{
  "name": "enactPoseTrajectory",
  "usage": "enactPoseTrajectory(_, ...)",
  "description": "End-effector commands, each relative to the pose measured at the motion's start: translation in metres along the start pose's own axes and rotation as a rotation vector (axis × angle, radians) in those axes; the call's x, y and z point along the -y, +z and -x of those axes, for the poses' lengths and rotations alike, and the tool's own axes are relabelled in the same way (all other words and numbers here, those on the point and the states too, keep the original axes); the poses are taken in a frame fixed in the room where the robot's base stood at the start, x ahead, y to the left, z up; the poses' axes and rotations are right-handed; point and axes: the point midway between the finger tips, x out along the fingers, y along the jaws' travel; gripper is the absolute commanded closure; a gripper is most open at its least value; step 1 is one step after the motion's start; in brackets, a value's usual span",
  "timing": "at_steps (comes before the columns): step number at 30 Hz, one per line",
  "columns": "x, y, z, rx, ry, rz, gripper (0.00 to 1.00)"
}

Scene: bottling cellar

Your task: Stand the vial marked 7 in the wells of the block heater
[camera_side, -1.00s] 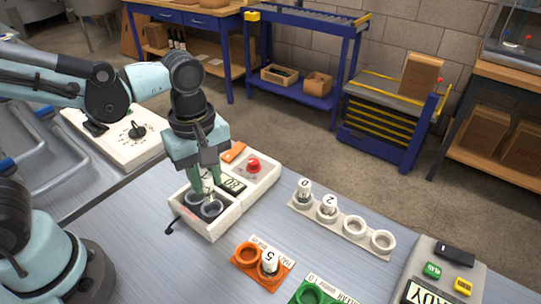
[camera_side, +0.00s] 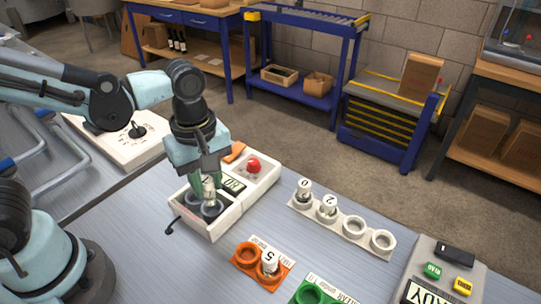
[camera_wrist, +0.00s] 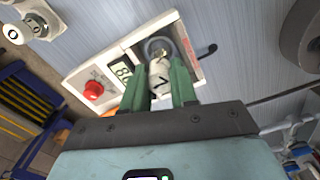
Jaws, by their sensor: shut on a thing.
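The white vial marked 7 (camera_wrist: 159,76) is between the green fingers of my gripper (camera_wrist: 160,88), which are shut on it. In the side view, my gripper (camera_side: 207,179) points down over the white block heater (camera_side: 214,231), with the vial (camera_side: 209,190) at the wells. The heater has two dark round wells in its near half. In the wrist view, the vial's far end is at a grey well ring of the heater (camera_wrist: 191,25). I cannot tell how deep it sits. My fingers hide part of the vial and wells.
A white rack (camera_side: 352,228) holds vials marked 0 (camera_side: 304,191) and 2 (camera_side: 327,207); its other two holes are empty. An orange rack (camera_side: 245,268) holds a vial marked 5 (camera_side: 269,262). A green rack (camera_side: 318,292) and a button box (camera_side: 438,268) stand at the right.

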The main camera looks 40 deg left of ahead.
Motion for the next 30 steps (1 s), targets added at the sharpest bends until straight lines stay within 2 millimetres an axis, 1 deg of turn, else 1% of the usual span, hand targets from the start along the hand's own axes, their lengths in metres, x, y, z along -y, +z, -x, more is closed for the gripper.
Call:
enactPoseTrajectory(14, 0.000, 0.000, -0.001, 0.000, 0.000, 0.000, 1.00)
enactPoseTrajectory(30, 0.000, 0.000, -0.015, 0.000, 0.000, 0.000, 1.00)
